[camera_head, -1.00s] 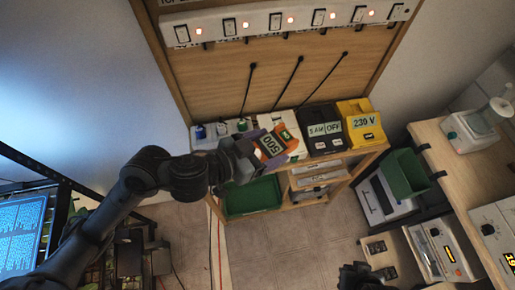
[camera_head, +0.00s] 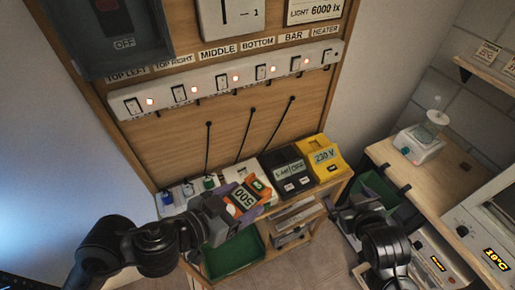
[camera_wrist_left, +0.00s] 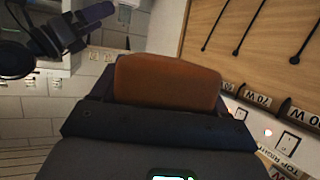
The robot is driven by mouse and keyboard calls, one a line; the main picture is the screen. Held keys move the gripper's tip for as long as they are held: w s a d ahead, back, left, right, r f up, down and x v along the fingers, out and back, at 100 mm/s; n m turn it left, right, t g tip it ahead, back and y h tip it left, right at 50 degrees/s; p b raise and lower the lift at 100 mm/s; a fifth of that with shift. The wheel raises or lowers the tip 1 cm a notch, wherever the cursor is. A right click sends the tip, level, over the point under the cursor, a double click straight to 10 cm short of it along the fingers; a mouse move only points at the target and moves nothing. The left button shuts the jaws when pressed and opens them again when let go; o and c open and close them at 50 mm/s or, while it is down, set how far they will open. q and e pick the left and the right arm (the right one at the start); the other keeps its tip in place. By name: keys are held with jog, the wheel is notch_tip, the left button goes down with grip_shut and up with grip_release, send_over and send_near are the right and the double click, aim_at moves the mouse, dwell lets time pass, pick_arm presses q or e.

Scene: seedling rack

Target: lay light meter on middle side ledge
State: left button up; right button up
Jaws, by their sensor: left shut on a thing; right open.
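My left gripper (camera_head: 224,207) is shut on the light meter (camera_head: 244,200), a device with an orange body and a display reading 500. In the head view it is held above the front of a wooden bench, beside the row of instruments. In the left wrist view the light meter (camera_wrist_left: 168,82) shows as an orange-brown block between the jaws. My right gripper (camera_head: 345,205) is open and empty at the bench's right end. It also shows at the upper left of the left wrist view (camera_wrist_left: 80,28). I cannot make out a middle side ledge in these frames.
A black timer (camera_head: 287,170) and a yellow 230 V box (camera_head: 325,160) stand on the bench, right of the held meter. A white switch strip (camera_head: 225,80) crosses the board behind. A green bin (camera_head: 235,252) sits below. A scale (camera_head: 418,143) stands on the right table.

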jog(key=w+a+r+n+t+y, duration=0.3)
jog(key=w+a+r, duration=0.4)
jog(key=a+r, duration=0.35)
jog(key=a+r+n+y, duration=0.65)
jog(key=a+r, duration=0.55)
jog(key=a, duration=0.3)
jog(key=s+a+r+n+g+y, duration=0.2)
jog(key=s+a+r+n+y, duration=0.1)
jog(key=a, duration=0.3)
jog(key=s+a+r+n+g+y, duration=0.2)
jog(key=s+a+r+n+y, duration=0.1)
jog(key=a, duration=0.3)
jog(key=s+a+f+n+g, duration=0.1)
jog(key=s+a+n+g, duration=0.8)
jog(key=a, duration=0.2)
jog(key=g+h, duration=0.1)
jog(key=h, duration=1.6)
send_over(258, 182)
jog(key=shift+m+y, duration=0.25)
jog(key=shift+m, duration=0.1)
notch_tip(258, 182, down, 8)
jog(key=shift+f, duration=0.25)
notch_tip(258, 182, down, 10)
jog(key=shift+r, duration=0.25)
jog(key=shift+f, duration=0.65)
